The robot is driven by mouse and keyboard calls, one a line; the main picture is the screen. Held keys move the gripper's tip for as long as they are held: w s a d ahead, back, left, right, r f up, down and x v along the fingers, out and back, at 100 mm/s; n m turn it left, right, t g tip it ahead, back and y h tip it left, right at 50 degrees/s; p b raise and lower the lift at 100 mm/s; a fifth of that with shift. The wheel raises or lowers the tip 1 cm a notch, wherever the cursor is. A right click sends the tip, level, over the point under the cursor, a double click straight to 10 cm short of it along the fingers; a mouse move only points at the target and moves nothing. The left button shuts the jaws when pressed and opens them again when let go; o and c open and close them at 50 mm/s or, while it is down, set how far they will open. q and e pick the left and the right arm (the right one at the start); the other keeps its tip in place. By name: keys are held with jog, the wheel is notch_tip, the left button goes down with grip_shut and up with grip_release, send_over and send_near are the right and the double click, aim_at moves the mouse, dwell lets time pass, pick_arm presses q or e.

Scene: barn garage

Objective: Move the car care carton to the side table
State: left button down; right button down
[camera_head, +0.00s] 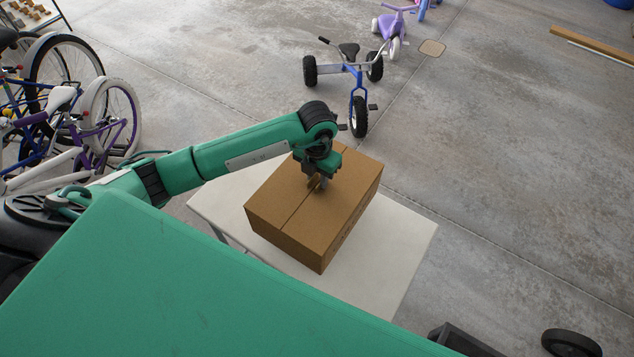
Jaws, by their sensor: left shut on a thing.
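The car care carton (340,201) is a closed brown cardboard box with a seam along its top and faint dark print on its right side. It is over the white side table (405,262), turned at an angle to the table's edges. I cannot tell for sure whether its base touches the tabletop. My left gripper (317,184) points down at the middle of the carton's top and is shut on the carton. The fingertips are partly hidden by the wrist. My right gripper is not in view.
Bicycles (85,115) stand at the left. A blue tricycle (350,75) is beyond the table, with a purple ride-on toy (392,25) behind it. A dark wheel (571,343) shows at bottom right. The concrete floor right of the table is clear.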

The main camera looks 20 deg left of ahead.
pick_arm(q)
notch_tip(320, 180, down, 5)
jog(key=shift+f+p, duration=0.2)
jog(key=shift+p, duration=0.5)
jog(key=c, duration=1.1)
grip_release()
jog(key=shift+r, duration=0.1)
